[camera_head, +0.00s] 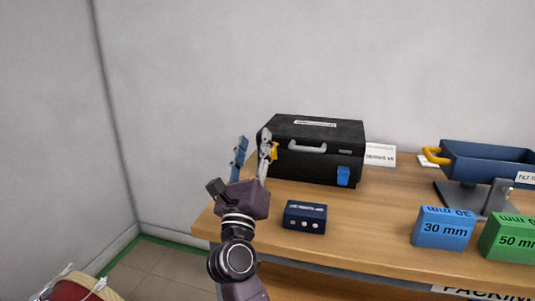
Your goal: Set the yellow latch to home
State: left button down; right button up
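The yellow latch (274,151) is on the front left of a black case (330,168), which stands at the back left of the wooden table. Only part of the latch shows; my gripper's finger is right beside it and covers its left side. Nothing shows between the fingers. A blue latch (343,176) hangs on the right of the case front.
A small dark blue box (305,217) lies in front of the case. A blue 30 mm block (443,228) and a green 50 mm block (509,239) stand to the right. A blue tray (480,165) with a yellow handle (436,155) is at the back right. Bare wood lies between.

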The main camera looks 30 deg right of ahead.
pick_arm(q)
jog(key=shift+f+b, duration=0.35)
pick_arm(e)
jog(key=w+d+f+m+g+y, duration=0.1)
jog(key=w+d+f+m+g, duration=0.5)
jog(key=w+d+f+m, duration=0.1)
jog(key=shift+w+d+y, duration=0.4)
jog(key=shift+w+d, duration=0.45)
jog(key=shift+d, duration=0.35)
jog(key=shift+c, duration=0.5)
